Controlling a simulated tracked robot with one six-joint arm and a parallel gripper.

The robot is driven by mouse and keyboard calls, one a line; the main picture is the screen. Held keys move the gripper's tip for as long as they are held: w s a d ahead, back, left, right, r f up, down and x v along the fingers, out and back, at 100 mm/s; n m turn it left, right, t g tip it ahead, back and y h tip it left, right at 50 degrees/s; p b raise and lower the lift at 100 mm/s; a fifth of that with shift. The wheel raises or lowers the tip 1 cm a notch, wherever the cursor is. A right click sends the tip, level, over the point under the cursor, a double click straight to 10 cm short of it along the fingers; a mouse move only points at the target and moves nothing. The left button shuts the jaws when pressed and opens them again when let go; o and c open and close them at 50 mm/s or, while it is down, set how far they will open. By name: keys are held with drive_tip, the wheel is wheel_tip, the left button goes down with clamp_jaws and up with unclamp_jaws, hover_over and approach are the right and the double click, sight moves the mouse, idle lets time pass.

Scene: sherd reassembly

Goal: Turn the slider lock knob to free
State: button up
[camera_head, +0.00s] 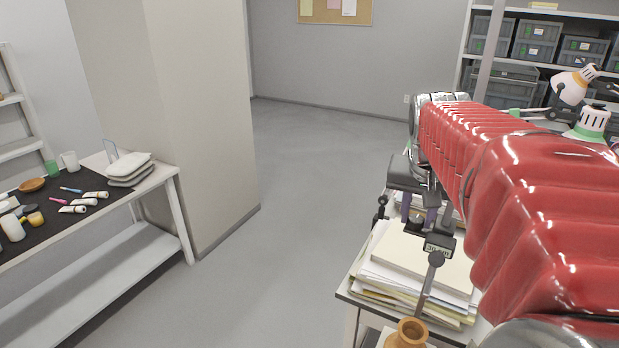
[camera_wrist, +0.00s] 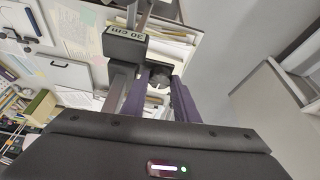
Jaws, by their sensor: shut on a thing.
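The slider is a dark grey block (camera_head: 439,243) with a "30 cm" label, on a metal bar (camera_head: 425,290) above the desk. In the wrist view the slider block (camera_wrist: 125,43) sits at the upper left of my fingers. The dark round lock knob (camera_wrist: 159,78) shows between the tips of my two purple fingers. My gripper (camera_wrist: 158,88) is shut on the knob. In the head view my gripper (camera_head: 432,217) is at the slider, partly hidden by my red-sleeved arm. The knob's turn position cannot be read.
Stacked papers and folders (camera_head: 415,260) lie on the desk under the slider, with a brown clay vessel (camera_head: 408,334) in front. Desk lamps (camera_head: 575,85) stand to the right. A side table (camera_head: 110,205) with small tools is at the left. The floor between is clear.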

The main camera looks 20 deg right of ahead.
drive_tip(key=shift+s, duration=0.1)
drive_tip(key=o, duration=1.1)
drive_tip(key=shift+c, duration=0.2)
drive_tip(key=shift+r, duration=0.1)
drive_tip(key=v, duration=1.3)
drive_tip(key=shift+r, duration=0.3)
